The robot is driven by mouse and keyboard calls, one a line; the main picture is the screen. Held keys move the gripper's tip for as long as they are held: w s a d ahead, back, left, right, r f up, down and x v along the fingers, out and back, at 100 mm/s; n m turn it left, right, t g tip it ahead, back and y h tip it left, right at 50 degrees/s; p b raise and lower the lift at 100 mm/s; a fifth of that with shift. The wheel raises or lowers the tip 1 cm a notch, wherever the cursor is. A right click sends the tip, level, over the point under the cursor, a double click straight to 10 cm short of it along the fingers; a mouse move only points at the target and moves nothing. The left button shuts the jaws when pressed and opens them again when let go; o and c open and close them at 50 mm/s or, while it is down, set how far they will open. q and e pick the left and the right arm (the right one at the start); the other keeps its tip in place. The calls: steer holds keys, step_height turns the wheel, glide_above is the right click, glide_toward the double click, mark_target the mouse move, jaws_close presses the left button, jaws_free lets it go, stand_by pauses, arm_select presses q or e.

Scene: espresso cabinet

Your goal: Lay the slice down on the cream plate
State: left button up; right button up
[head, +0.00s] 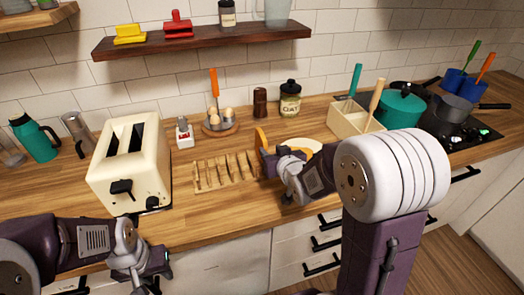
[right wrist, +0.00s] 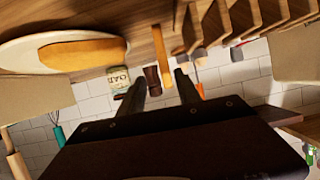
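The golden-brown slice (head: 260,138) shows beside my right gripper in the head view. In the right wrist view the slice (right wrist: 85,53) overlaps the cream plate (right wrist: 20,50), with one end near the plate's rim. I cannot tell whether it lies fully flat. In the head view the plate (head: 304,143) is partly hidden behind my right gripper (head: 270,168).
A wooden rack (head: 225,172) stands left of my right gripper. A cream toaster (head: 130,165) is further left. An oat jar (head: 290,100) and an egg holder (head: 220,124) are behind. A wooden utensil box (head: 352,120) stands right of the plate. The counter's front left is clear.

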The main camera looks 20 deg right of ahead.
mark_target(261, 144)
steer(key=x, duration=0.6)
steer(key=a+x, duration=0.1)
steer(key=x, duration=0.1)
steer(key=shift+w+p, duration=0.15)
steer(key=shift+p, duration=0.15)
steer(key=shift+w+f, duration=0.15)
steer(key=shift+w, duration=0.25)
steer(key=shift+s, duration=0.15)
steer(key=c, duration=0.4)
jaws_close()
